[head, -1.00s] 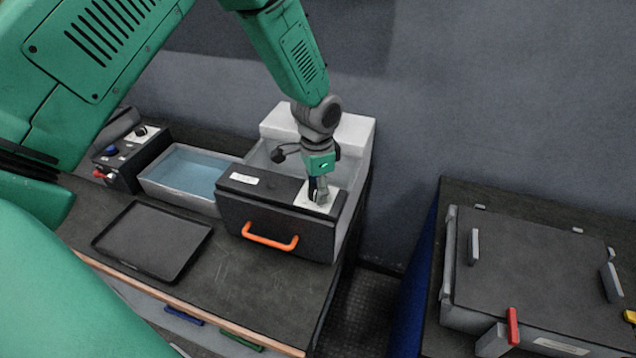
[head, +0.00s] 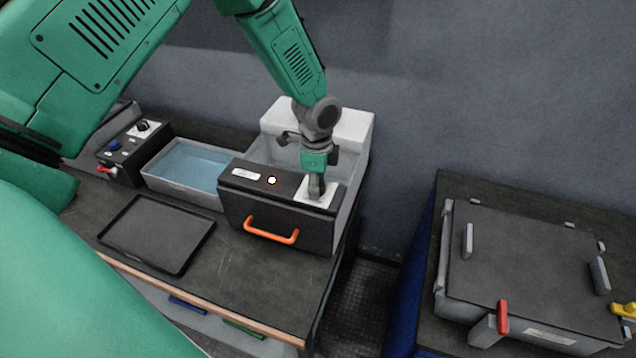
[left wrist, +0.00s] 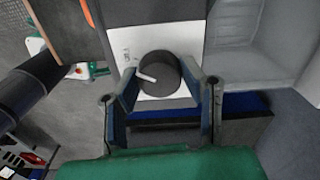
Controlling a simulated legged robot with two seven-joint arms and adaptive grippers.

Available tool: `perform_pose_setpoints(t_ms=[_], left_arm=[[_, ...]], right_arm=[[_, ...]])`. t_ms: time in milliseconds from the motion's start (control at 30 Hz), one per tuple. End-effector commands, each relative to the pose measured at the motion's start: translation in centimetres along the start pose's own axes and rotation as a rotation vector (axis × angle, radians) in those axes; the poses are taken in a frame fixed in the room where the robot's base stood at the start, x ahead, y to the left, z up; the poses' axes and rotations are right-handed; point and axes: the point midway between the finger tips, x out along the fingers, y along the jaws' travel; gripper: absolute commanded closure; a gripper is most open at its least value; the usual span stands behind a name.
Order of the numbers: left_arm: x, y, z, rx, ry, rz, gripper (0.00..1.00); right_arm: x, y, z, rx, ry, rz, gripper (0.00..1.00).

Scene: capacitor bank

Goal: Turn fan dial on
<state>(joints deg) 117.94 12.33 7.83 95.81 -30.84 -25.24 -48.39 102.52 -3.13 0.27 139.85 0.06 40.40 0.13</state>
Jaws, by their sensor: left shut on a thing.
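The fan dial (left wrist: 162,72) is a dark round knob with a white pointer line, on a white plate (left wrist: 122,48) in the left wrist view. The pointer is directed to the left in that view. My left gripper (left wrist: 164,90) has one finger on each side of the dial and is shut on it. In the head view my left gripper (head: 316,190) reaches down onto the white plate (head: 331,193) on top of a black box (head: 240,205), and it hides the dial. A small light (head: 271,181) glows on the box top. My right gripper is not in view.
The box has an orange handle (head: 270,232) on its front. A grey basin (head: 352,130) stands behind it. A blue-bottomed tray (head: 185,168), a control box (head: 128,155) and an empty black tray (head: 155,235) are left. Another bench with a lidded case (head: 530,270) is right.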

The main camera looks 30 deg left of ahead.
Motion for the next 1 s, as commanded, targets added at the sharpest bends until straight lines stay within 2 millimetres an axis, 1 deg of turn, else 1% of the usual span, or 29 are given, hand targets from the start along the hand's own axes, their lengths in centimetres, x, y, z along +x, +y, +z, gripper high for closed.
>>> perform_pose_setpoints(t_ms=[33,400,433,467,767,833,967,1000], left_arm=[[0.2,0.2,0.2,0.004,-0.005,0.005,0.93],[0.2,0.1,0.2,0.008,-0.004,0.004,0.93],[0.2,0.1,0.2,0.007,-0.004,0.004,0.54],[0.2,0.1,0.2,0.007,-0.004,0.004,0.44],[0.0,0.1,0.1,0.006,-0.001,0.000,0.44],[-0.3,0.1,0.1,0.006,-0.001,0.000,0.44],[-1.9,-0.1,0.1,0.006,0.001,-0.003,0.44],[-2.7,-0.1,0.1,0.006,0.001,-0.003,0.44]], right_arm=[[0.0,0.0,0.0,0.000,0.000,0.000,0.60],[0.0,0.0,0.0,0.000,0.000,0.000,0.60],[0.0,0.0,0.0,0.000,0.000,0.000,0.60],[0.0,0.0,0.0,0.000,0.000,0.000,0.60],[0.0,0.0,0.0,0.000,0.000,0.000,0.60],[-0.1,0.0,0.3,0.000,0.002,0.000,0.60],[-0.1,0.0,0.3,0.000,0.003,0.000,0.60],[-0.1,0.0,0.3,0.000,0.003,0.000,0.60]])
